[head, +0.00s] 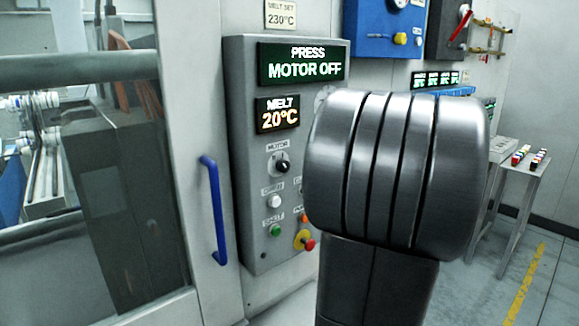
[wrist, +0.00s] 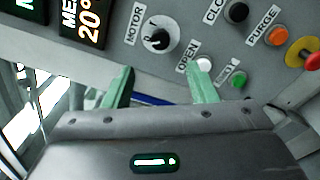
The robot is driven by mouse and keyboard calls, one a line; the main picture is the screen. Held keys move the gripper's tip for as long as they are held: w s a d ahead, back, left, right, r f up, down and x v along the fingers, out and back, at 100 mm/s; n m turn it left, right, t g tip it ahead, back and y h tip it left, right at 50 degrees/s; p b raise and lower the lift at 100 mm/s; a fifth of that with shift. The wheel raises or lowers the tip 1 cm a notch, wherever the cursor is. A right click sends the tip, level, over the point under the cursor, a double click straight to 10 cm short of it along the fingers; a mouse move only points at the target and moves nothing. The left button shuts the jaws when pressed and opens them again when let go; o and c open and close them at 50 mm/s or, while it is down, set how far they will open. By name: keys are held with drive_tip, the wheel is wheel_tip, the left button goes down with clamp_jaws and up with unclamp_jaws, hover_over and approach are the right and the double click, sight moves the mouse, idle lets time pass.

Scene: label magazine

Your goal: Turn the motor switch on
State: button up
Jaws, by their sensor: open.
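The motor switch (head: 282,163) is a black rotary knob with a light pointer mark under a MOTOR label, on the grey press panel (head: 246,215). The panel display (head: 303,65) reads PRESS MOTOR OFF. In the wrist view the motor switch (wrist: 158,36) is at the upper middle, beyond the fingertips. My gripper (wrist: 173,82) is open, its two green fingers apart with nothing between them. In the head view my arm hides the gripper and part of the panel.
Near the switch are a white button (wrist: 204,65), a green button (wrist: 238,79), an orange button (wrist: 277,36) and a red emergency knob (head: 308,243). A blue door handle (head: 214,210) stands left of the panel. A small table (head: 520,166) is at the right.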

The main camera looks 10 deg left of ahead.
sight(286, 167)
drive_tip(key=p+x, duration=0.2)
drive_tip(key=x, duration=0.9)
drive_tip(key=shift+w+p, duration=0.25)
drive_tip(key=shift+p, duration=0.15)
drive_tip(key=c, duration=1)
drive_tip(key=shift+o, duration=0.2)
